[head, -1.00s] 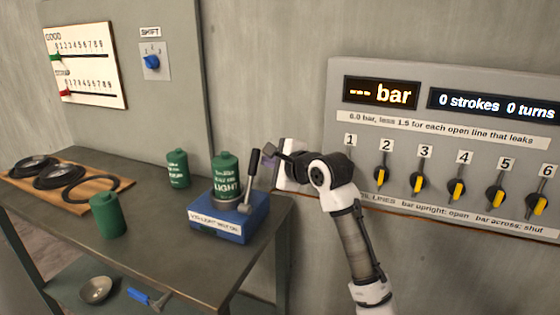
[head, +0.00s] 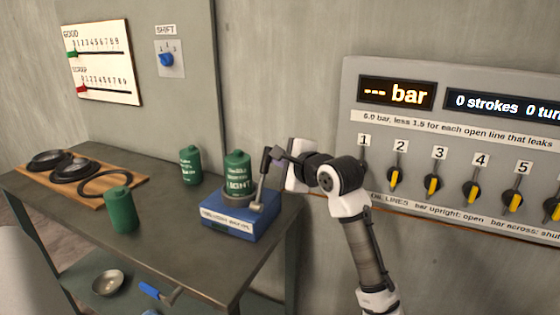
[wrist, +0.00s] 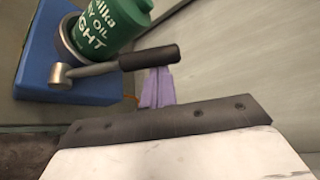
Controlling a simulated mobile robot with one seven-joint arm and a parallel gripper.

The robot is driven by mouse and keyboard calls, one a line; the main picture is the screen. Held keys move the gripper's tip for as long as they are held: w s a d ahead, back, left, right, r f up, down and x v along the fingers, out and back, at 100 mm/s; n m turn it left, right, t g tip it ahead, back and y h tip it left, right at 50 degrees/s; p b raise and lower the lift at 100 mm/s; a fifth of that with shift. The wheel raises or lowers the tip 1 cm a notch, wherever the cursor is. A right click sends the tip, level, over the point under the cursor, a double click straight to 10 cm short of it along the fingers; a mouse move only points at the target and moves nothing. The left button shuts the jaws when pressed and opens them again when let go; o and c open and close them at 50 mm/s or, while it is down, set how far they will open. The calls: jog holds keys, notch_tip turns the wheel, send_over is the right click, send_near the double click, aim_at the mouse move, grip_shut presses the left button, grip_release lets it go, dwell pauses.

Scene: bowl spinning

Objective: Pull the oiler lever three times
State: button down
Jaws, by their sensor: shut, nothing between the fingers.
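The oiler is a blue box (head: 232,219) on the table's right end, with a green oil can (head: 238,174) on top. Its lever (head: 262,185) has a grey arm and a black handle, and stands nearly upright, leaning slightly right at the top. My gripper (head: 277,158) is shut and empty, close beside the handle's right side. In the wrist view the purple fingertips (wrist: 155,90) lie right at the black handle (wrist: 149,57), partly hidden behind it; I cannot tell whether they touch. The display (head: 505,105) reads 0 strokes; the pressure display (head: 396,92) shows dashes and "bar".
Two more green cans (head: 122,209) (head: 191,165) stand left of the oiler. A wooden board (head: 132,187) with dark round parts lies at the far left. Several yellow-handled valves (head: 432,184) line the wall panel. A bowl (head: 108,283) sits on the lower shelf.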

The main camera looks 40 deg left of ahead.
jog(key=shift+s+r, duration=0.1)
jog(key=shift+s, duration=0.05)
jog(key=shift+s+d+r+n+t+y, duration=0.15)
jog(key=shift+s+n+t+y, duration=0.1)
jog(key=shift+s+n, duration=0.15)
jog(key=shift+s+d+r+n+t+y, duration=0.15)
jog(key=shift+s+n+t, duration=0.15)
jog(key=shift+s, duration=0.2)
jog(key=s+d+n+y+b, duration=0.2)
jog(key=s+n+y+b, duration=0.3)
jog(key=s+n+b, duration=0.3)
jog(key=shift+s+f+n+y, duration=0.3)
jog(key=shift+s+n, duration=0.2)
jog(key=shift+s, duration=0.4)
jog(key=shift+r, duration=0.1)
